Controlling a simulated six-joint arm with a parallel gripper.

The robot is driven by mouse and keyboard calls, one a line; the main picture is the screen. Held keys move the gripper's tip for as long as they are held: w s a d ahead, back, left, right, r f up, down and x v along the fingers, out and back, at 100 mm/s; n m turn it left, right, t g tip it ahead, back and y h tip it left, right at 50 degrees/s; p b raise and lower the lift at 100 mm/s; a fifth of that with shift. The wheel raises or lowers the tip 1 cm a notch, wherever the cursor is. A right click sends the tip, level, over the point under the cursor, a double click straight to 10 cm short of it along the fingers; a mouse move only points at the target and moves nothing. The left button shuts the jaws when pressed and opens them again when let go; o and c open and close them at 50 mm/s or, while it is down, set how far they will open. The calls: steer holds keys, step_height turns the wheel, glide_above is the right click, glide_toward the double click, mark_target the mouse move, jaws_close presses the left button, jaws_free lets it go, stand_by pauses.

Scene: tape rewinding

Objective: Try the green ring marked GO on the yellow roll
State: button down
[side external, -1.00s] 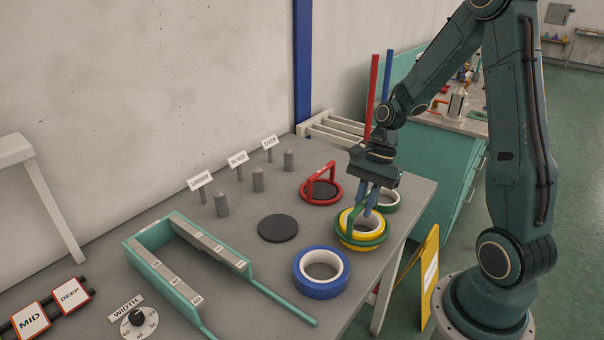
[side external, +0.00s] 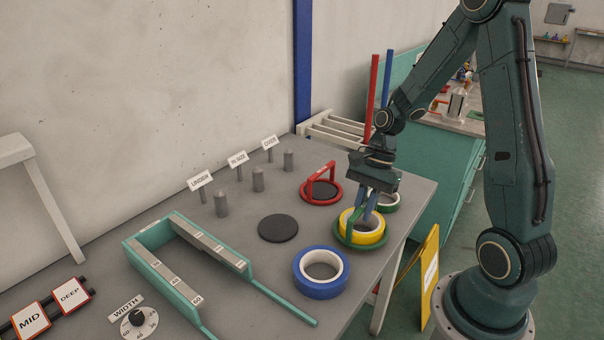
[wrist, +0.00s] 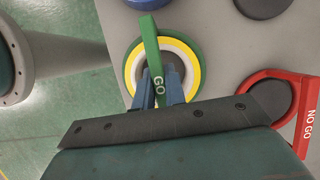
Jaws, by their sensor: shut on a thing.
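The yellow roll (side external: 365,238) with a white core stands on the grey bench near its right edge. The green GO ring (side external: 343,241) sits low around the yellow roll, near the bench top, with yellow showing above it. In the wrist view the ring's green handle (wrist: 151,38), marked GO, crosses over the yellow roll (wrist: 194,62). My gripper (side external: 363,208) is over the roll, its blue fingers shut on that handle; they also show in the wrist view (wrist: 160,80). Whether the ring touches the bench is hard to tell.
The red NO GO ring (side external: 321,199) lies behind left. A green roll (side external: 391,204) stands close behind the yellow one, a blue roll (side external: 319,288) in front. A dark disc (side external: 278,229), grey posts signed UNDER, IN SIZE and OVER, and a teal gauge (side external: 160,284) lie left.

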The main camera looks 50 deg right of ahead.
steer(key=shift+f, duration=0.7)
stand_by(0.4)
steer(key=c, duration=1.4)
jaws_free()
steer(key=shift+o, duration=0.2)
steer(key=shift+r, duration=0.15)
steer(key=v, duration=1.4)
steer(key=s+a+r+n+t+h, duration=0.2)
steer(key=s+a+r+n, duration=0.2)
steer(key=a+n, duration=0.3)
steer(key=s+a+r+n+t+h, duration=0.2)
steer(key=s+a+n, duration=0.5)
steer(key=n, duration=0.4)
steer(key=shift+a+r+t, duration=0.4)
steer(key=shift+r+t, duration=0.4)
steer(key=shift+r, duration=0.1)
